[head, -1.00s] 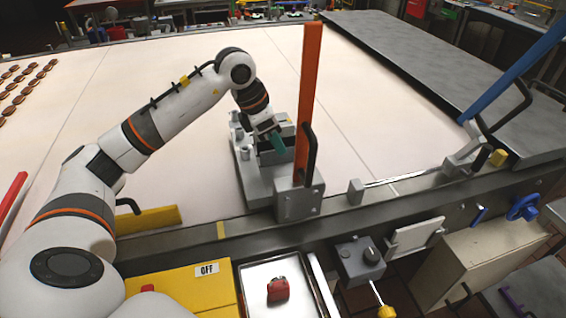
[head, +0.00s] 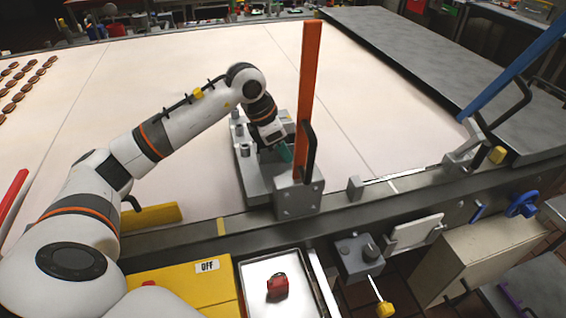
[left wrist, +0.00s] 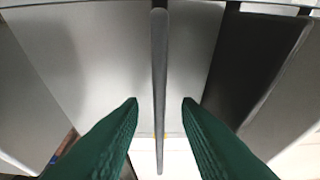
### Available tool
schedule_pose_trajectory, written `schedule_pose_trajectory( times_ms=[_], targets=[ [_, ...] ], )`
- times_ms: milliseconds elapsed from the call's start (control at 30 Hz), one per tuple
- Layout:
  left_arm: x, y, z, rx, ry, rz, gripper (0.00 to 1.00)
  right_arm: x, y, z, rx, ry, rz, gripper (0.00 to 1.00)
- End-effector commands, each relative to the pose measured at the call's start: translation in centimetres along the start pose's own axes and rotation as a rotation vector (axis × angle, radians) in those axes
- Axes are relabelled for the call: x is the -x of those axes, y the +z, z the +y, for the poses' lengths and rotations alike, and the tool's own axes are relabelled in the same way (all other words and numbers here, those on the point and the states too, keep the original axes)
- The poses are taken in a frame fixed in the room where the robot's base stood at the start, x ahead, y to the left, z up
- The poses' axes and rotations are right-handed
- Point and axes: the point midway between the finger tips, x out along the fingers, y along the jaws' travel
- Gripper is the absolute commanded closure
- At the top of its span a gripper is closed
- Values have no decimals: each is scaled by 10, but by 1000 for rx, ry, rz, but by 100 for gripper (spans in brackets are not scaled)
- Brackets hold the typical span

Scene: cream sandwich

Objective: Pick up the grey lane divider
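In the left wrist view, a thin grey upright plate, apparently the grey lane divider (left wrist: 160,60), runs down the middle of the picture. My left gripper (left wrist: 160,104) has green fingers standing apart on either side of it, with a gap on both sides. In the head view, my left gripper (head: 286,153) is at the grey metal fixture (head: 256,182) beside the orange upright bar (head: 309,90). The fixture, bar and gripper hide the divider there, so I cannot single it out. My right gripper is in neither view.
The orange bar and its black handle stand close to the right of the left gripper. A wide pale belt (head: 190,75) lies behind, with rows of brown biscuits (head: 22,88) at far left. In front are a metal rail (head: 240,222), yellow box (head: 190,270) and metal tray (head: 262,268).

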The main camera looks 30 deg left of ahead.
Motion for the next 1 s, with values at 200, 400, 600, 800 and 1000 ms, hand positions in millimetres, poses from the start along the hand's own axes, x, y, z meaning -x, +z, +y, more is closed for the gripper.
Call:
schedule_pose_trajectory(
  times_ms=[200,400,600,800,1000],
  targets=[
    [0,0,0,0,0,0,70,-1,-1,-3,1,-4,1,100],
    [0,0,0,0,0,0,88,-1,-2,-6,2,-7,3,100],
    [0,0,0,0,0,0,100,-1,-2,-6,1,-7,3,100],
    [0,0,0,0,0,0,100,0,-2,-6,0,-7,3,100],
    [7,-3,0,0,1,0,100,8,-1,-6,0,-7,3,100]
  ],
)
